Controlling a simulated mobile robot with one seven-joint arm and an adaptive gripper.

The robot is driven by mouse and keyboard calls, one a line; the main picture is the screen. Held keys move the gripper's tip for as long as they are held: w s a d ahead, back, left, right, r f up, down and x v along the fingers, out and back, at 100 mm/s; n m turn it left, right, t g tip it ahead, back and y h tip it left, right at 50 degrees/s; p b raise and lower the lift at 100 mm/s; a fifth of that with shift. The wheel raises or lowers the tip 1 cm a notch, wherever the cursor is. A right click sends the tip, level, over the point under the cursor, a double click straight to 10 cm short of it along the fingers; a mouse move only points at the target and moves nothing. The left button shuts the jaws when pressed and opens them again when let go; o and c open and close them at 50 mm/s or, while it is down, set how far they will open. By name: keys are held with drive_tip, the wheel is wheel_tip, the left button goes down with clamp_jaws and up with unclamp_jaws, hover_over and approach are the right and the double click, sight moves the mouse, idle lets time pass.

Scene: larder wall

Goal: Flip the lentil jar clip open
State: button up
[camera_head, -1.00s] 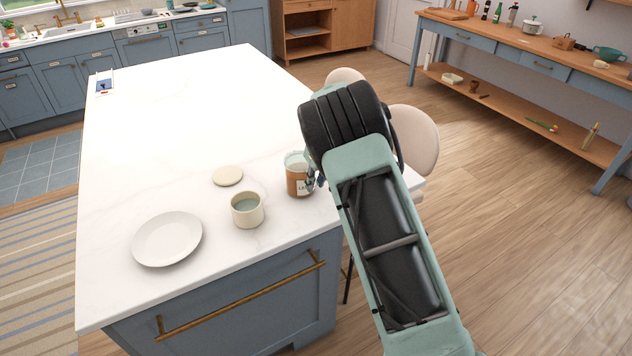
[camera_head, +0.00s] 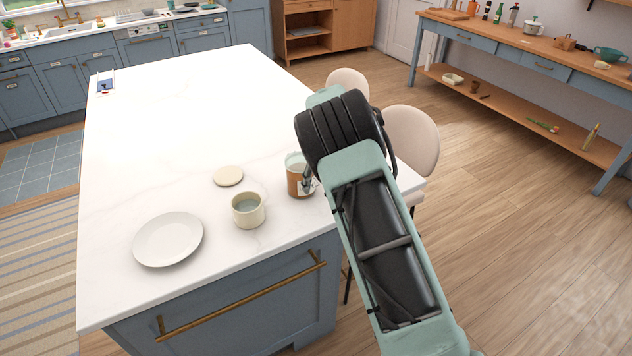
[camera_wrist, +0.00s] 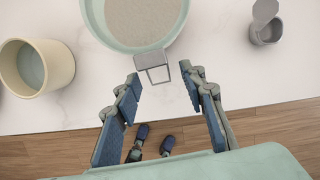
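The lentil jar (camera_head: 296,178) stands upright near the island's front right corner, with brown contents, a pale label and a pale green top. In the wrist view the jar (camera_wrist: 140,25) is seen from above, cut off by the top edge. Its grey metal clip (camera_wrist: 153,64) sticks out from the near side of the rim. Whether the clip is fastened is not clear. My gripper (camera_wrist: 160,84) is open and empty, its fingertips apart on either side of the clip's near end. In the head view my arm hides most of the gripper.
A cream mug (camera_head: 248,210) stands left of the jar, with a round cream disc (camera_head: 228,176) behind it and a white plate (camera_head: 168,239) farther left. A small grey metal container with a raised flap (camera_wrist: 266,28) stands right of the jar. The worktop (camera_head: 170,120) behind is mostly clear.

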drive_tip(key=v, duration=1.2)
